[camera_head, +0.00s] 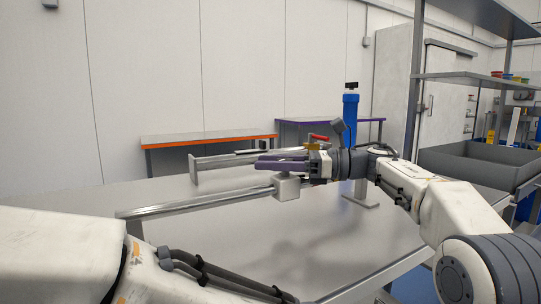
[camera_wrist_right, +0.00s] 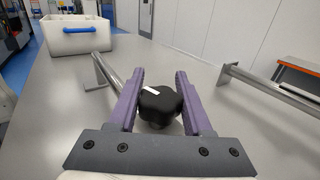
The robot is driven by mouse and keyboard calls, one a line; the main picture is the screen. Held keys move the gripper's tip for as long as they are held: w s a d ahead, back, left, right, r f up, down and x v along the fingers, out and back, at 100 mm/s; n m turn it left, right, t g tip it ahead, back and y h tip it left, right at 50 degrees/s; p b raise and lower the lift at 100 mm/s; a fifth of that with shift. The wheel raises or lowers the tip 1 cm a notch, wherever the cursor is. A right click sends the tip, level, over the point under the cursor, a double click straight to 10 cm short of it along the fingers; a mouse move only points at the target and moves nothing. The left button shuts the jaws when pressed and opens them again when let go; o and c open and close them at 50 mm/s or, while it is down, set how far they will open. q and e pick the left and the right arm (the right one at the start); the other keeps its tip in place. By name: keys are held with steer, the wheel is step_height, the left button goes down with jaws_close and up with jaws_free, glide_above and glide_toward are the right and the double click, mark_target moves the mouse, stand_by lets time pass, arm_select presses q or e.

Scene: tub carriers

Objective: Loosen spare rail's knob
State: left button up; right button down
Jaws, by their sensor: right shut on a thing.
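A black lobed knob (camera_wrist_right: 160,105) with a white mark sits between the two purple fingers of my right gripper (camera_wrist_right: 161,100) in the right wrist view. The fingers are shut on its sides. In the head view my right gripper (camera_head: 280,160) reaches in from the right and hides the knob. Just below it is a grey block (camera_head: 287,187) on the near metal rail (camera_head: 190,204), which also shows in the wrist view (camera_wrist_right: 108,72). A second metal rail (camera_head: 230,157) lies beyond, and in the wrist view (camera_wrist_right: 270,90) at right. My left gripper is out of view.
The rails stand on a grey table (camera_head: 330,245) with bare room at the front. A white tub (camera_wrist_right: 75,36) with a blue handle stands at its far left in the wrist view. A blue post (camera_head: 350,110) rises behind my right wrist. A grey bin (camera_head: 475,165) is at right.

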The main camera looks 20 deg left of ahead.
stand_by(0.3)
steer(key=shift+c, duration=1.6)
jaws_free()
steer(key=v, duration=1)
steer(key=shift+d+p, duration=0.25)
steer(key=shift+p, duration=0.1)
steer(key=shift+w, duration=0.1)
